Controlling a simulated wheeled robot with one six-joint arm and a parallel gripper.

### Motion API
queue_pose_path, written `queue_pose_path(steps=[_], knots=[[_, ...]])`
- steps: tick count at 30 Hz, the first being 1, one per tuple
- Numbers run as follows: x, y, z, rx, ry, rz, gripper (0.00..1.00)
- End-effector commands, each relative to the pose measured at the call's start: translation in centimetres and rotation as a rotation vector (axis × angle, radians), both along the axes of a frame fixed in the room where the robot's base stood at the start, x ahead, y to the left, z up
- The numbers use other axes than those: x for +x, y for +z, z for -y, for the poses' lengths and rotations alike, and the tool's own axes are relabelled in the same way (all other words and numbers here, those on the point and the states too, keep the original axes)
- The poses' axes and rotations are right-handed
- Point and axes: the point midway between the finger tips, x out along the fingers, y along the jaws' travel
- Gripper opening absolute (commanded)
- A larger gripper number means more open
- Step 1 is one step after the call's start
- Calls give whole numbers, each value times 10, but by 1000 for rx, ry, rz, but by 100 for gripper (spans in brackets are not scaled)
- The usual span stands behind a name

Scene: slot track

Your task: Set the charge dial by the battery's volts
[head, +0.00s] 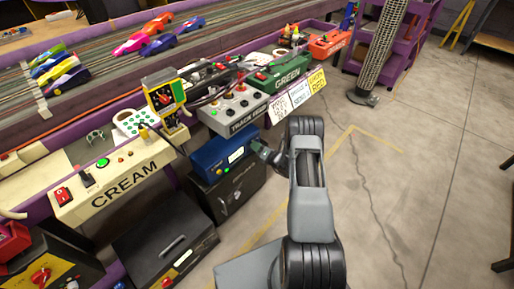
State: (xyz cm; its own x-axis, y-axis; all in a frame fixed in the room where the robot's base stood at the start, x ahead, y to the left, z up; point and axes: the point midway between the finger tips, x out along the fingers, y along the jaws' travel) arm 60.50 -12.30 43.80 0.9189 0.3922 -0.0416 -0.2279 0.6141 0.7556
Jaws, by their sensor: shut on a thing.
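A blue box (210,158) with a small lit display stands on a dark case below the track edge; it looks like the charger. My gripper (256,146) reaches in from the right at the box's right end. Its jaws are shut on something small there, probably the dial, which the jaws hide. The dial's setting cannot be read. A yellow and green meter (163,92) with a small screen stands upright on the cream panel; its reading is too small to make out. I cannot pick out the battery for sure.
A cream panel (125,172) marked CREAM is at left, with a grey track panel (232,112) and green GREEN box (285,74) behind. Dark cases (165,240) stand below. Slot cars (60,70) sit on the track. The concrete floor (425,190) at right is mostly clear.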

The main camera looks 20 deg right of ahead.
Motion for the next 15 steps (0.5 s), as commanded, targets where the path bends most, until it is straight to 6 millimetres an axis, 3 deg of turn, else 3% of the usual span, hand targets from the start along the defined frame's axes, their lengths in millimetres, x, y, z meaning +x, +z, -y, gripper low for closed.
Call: queue_pose_path(steps=[5,6,13,15], knots=[[-1,-1,-2,0,4,-3,3],[-1,-1,-2,0,4,-3,28],[-1,-1,0,-1,1,-2,50],[0,-1,0,-1,0,-1,52]])
